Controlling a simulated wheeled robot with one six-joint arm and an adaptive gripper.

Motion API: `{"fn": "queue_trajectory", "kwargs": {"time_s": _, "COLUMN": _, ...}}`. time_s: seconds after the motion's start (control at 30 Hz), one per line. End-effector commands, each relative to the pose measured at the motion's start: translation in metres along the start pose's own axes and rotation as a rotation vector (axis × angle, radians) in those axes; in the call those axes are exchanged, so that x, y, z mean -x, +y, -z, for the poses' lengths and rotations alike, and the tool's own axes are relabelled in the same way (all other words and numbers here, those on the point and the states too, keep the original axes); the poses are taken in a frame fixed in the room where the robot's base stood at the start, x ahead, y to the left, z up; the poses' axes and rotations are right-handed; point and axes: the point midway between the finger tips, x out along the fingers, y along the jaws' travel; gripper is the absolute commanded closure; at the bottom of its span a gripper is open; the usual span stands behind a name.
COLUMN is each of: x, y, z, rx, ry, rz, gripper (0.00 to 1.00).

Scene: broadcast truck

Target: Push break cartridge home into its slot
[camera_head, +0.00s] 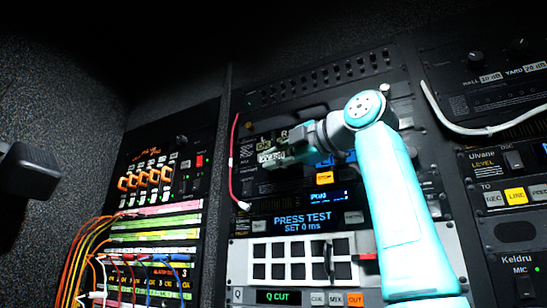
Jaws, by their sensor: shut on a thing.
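My gripper (283,155) is in front of the upper middle of the centre rack, at the end of my pale blue arm. It is shut on a small dark cartridge with a pale lettered label (271,158), taken to be the break cartridge. The lettering is too small to read surely. The cartridge is at the face of a dark panel (248,148) with small white markings. The slot is hidden behind the cartridge and gripper, so I cannot tell how deep the cartridge sits.
A red cable (232,160) hangs just left of the gripper. Below are a "PRESS TEST" display (302,218) and a white button panel (262,250). A patch bay with coloured cables (150,235) stands left. A white cable (455,128) loops at right.

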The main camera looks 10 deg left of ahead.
Motion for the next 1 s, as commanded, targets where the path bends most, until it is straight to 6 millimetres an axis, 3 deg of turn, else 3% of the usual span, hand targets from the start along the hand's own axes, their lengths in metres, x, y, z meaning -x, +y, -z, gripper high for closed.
{"fn": "queue_trajectory", "kwargs": {"time_s": 0.37, "x": -0.001, "y": 0.0, "z": -0.005, "rx": 0.001, "ry": 0.0, "rz": -0.001, "gripper": 1.0}}
{"fn": "queue_trajectory", "kwargs": {"time_s": 1.0, "x": 0.005, "y": 0.0, "z": 0.015, "rx": 0.0, "ry": 0.001, "rz": -0.001, "gripper": 1.0}}
